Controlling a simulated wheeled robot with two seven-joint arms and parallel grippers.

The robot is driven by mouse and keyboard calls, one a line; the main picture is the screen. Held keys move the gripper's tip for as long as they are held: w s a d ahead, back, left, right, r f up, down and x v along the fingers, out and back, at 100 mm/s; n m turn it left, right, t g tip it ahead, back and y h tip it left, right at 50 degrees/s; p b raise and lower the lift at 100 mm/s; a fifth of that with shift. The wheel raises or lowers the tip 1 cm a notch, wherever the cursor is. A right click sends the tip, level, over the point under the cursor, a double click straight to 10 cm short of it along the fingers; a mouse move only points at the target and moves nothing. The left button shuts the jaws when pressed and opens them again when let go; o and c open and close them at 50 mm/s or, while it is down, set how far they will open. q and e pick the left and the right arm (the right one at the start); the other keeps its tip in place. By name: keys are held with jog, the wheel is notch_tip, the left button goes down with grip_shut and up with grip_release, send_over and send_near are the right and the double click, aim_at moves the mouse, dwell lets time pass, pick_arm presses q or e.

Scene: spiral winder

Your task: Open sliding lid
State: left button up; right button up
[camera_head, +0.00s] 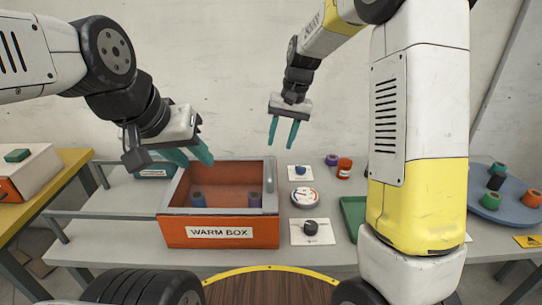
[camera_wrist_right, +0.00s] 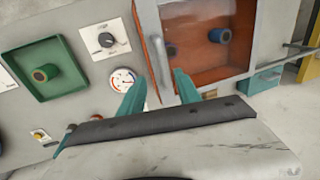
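The orange warm box (camera_head: 220,233) stands on the table with a grey rim. Its red-brown interior shows a blue ring piece (camera_head: 198,199) and a purple one (camera_head: 254,199). I cannot tell whether a clear lid pane covers them. A grey bar, seemingly the lid's handle (camera_head: 269,172), lies along the right side. It also shows in the right wrist view (camera_wrist_right: 187,88), close to one fingertip. My right gripper (camera_head: 283,146) is open and empty above and behind the box's right end. My left gripper (camera_head: 198,163) is open, fingers angled down over the box's back left corner.
Right of the box are a dial gauge (camera_head: 305,197), a black knob panel (camera_head: 311,229) and a green tray (camera_head: 353,215). A blue turntable (camera_head: 484,205) with coloured pieces stands far right. Grey rails (camera_head: 105,214) extend left of the box. My right arm hides part of the table.

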aim_at(271, 167)
jog(key=x, duration=1)
jog(key=shift+w+a, duration=0.35)
jog(key=shift+w, duration=0.1)
jog(key=shift+c, duration=0.2)
grip_shut()
dwell(0.7)
